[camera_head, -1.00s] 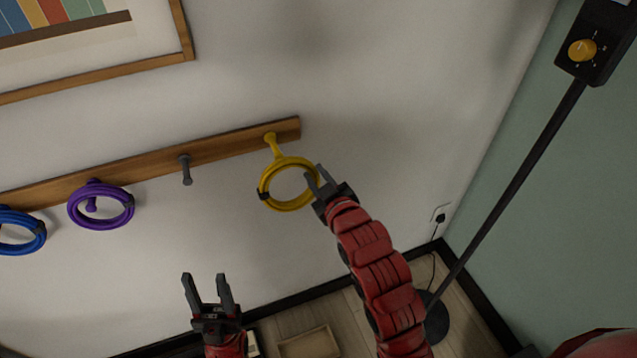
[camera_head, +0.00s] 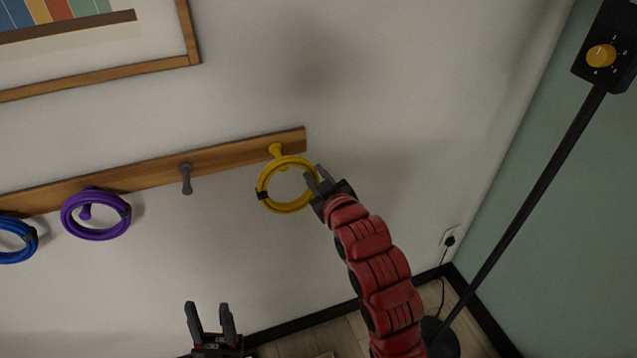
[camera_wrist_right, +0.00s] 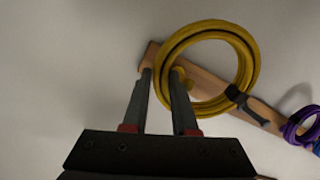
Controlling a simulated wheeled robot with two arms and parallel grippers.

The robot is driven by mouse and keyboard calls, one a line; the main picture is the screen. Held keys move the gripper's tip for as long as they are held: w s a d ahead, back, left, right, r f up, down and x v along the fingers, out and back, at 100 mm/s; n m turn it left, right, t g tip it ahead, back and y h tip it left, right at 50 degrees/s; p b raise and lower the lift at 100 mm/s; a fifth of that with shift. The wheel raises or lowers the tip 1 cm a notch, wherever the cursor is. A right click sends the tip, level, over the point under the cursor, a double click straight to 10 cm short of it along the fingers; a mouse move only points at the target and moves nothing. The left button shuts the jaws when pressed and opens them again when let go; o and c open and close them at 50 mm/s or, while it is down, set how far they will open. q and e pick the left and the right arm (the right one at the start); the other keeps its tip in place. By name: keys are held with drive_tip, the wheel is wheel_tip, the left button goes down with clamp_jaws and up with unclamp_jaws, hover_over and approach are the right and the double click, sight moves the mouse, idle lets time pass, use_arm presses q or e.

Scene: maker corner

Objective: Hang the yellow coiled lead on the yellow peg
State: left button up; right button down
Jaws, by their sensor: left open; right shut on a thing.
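The yellow coiled lead (camera_head: 290,208) is a ring with a black band, held up in front of the wall rail. My right gripper (camera_head: 318,180) is shut on its right side. The yellow peg (camera_head: 276,150) is near the rail's right end. The lead's upper edge crosses the peg, and a bit of yellow shows just inside the ring. In the right wrist view the lead (camera_wrist_right: 250,62) is beyond my fingers (camera_wrist_right: 162,75), with the peg (camera_wrist_right: 184,78) partly seen by its opening. I cannot tell if the peg passes through. My left gripper (camera_head: 211,318) is open and empty, low in view.
The wooden rail (camera_head: 235,160) also has a bare grey peg (camera_head: 186,180). A purple coil (camera_head: 68,222) and a blue coil (camera_head: 34,243) hang to the left. A black pole (camera_head: 530,200) stands at the right, and a framed picture (camera_head: 188,35) is above.

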drive_tip(key=shift+w+a+f, duration=0.1)
drive_tip(key=shift+w+a, duration=0.1)
drive_tip(key=shift+w, duration=0.35)
drive_tip(key=shift+r+p+x, duration=0.15)
drive_tip(key=shift+p+x, duration=0.05)
drive_tip(key=shift+x, duration=0.6)
drive_tip(key=shift+r+p+x, duration=0.15)
drive_tip(key=shift+r+x, duration=0.05)
drive_tip(key=shift+x, duration=0.6)
drive_tip(key=shift+w+a+f+b, duration=0.1)
drive_tip(key=shift+w+f+b, duration=0.25)
drive_tip(key=shift+b, duration=0.1)
drive_tip(key=shift+w+a+f+b, duration=0.1)
drive_tip(key=shift+w+f+b, duration=0.1)
drive_tip(key=shift+w+b, duration=0.25)
drive_tip(key=shift+s, duration=0.15)
drive_tip(key=c, duration=0.6)
unclamp_jaws()
